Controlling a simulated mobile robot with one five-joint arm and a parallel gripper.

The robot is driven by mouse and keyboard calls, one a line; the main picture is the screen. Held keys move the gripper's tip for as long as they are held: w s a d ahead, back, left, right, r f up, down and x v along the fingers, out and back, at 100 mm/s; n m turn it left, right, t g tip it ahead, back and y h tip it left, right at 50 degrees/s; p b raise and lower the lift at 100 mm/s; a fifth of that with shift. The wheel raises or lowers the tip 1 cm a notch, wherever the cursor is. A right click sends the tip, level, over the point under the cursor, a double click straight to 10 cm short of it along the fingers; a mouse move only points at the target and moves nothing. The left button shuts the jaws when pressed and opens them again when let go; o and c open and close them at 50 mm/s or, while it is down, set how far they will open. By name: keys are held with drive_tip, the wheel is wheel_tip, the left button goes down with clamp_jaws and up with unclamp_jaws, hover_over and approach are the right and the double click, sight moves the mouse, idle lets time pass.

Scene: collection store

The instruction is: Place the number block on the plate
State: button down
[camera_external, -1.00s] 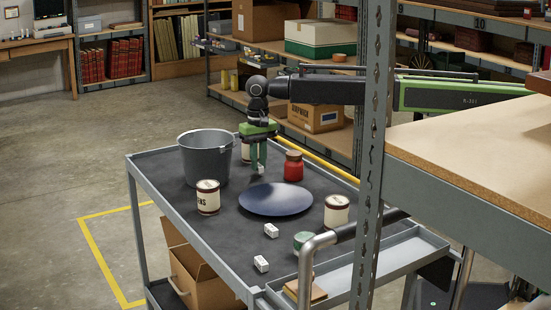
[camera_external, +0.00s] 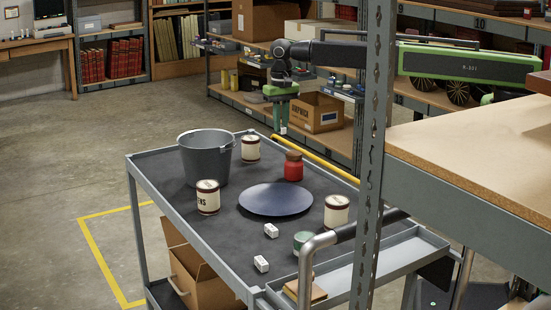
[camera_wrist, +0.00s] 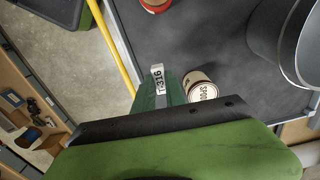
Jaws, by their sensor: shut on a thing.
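My gripper (camera_external: 281,122) is shut on a small white number block, raised near the cart's far edge. In the wrist view the block (camera_wrist: 158,78) shows the digits 316 between my green fingertips (camera_wrist: 163,88). The dark blue round plate (camera_external: 276,199) lies flat and empty on the cart's dark top, nearer the camera than my gripper. The plate does not show in the wrist view. Two other white blocks, one nearer the plate (camera_external: 271,230) and one nearer the front edge (camera_external: 261,264), lie on the cart.
A grey bucket (camera_external: 206,158) stands left of the plate. A red jar (camera_external: 293,166) stands behind it. Cream tins stand at the back (camera_external: 250,148), left (camera_external: 208,197) and right (camera_external: 337,212). A shelf post (camera_external: 373,150) partly blocks the view.

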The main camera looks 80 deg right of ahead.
drive_tip(key=shift+s+m, duration=0.3)
drive_tip(key=s+a+r+n+p, duration=0.1)
drive_tip(key=s+a, duration=0.2)
drive_tip(key=a, duration=0.6)
drive_tip(key=s+a+r+p, duration=0.1)
drive_tip(key=s+a, duration=0.3)
drive_tip(key=a, duration=0.5)
drive_tip(key=b, duration=0.7)
hover_over(276, 198)
drive_tip(key=f, duration=0.7)
drive_tip(key=shift+d, duration=0.2)
drive_tip(key=shift+a, duration=0.3)
wheel_tip(276, 198, down, 4)
drive_tip(key=b, duration=0.4)
drive_tip(key=shift+f, duration=0.2)
drive_tip(key=shift+r, duration=0.25)
drive_tip(key=shift+f, duration=0.2)
drive_tip(key=c, duration=1.4)
unclamp_jaws()
